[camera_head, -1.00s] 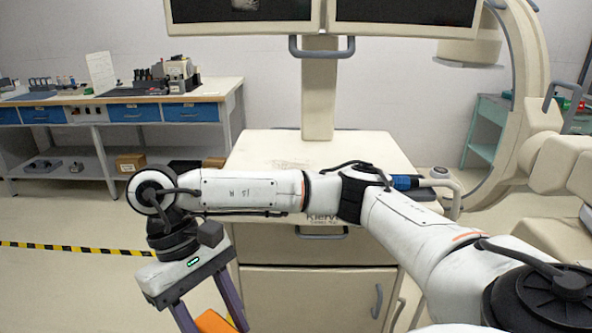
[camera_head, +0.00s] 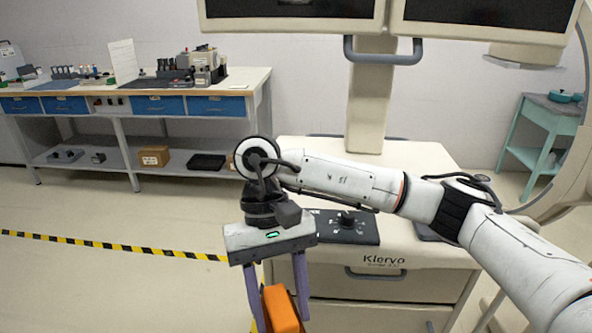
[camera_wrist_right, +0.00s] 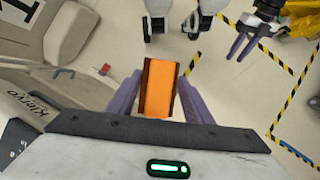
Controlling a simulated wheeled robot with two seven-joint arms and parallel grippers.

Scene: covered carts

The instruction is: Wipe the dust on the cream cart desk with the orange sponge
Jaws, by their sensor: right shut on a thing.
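The orange sponge (camera_head: 281,310) is held upright between the purple fingers of my right gripper (camera_head: 278,308). The sponge also shows in the right wrist view (camera_wrist_right: 160,88), with a finger on each side. My right gripper is in front of the cream cart (camera_head: 425,157), off its left front side, and the sponge is clear of the desk top. My right arm crosses in front of the desk and hides much of its top; I cannot make out the dust now. My left gripper (camera_wrist_right: 244,42) shows small in the right wrist view, its fingers apart and empty.
A dark panel with a knob (camera_head: 345,226) is on the cart's front part. Monitors (camera_head: 290,8) hang above on a cream post. A workbench (camera_head: 140,92) stands at the back left. Open floor with striped tape (camera_head: 120,246) lies to the left.

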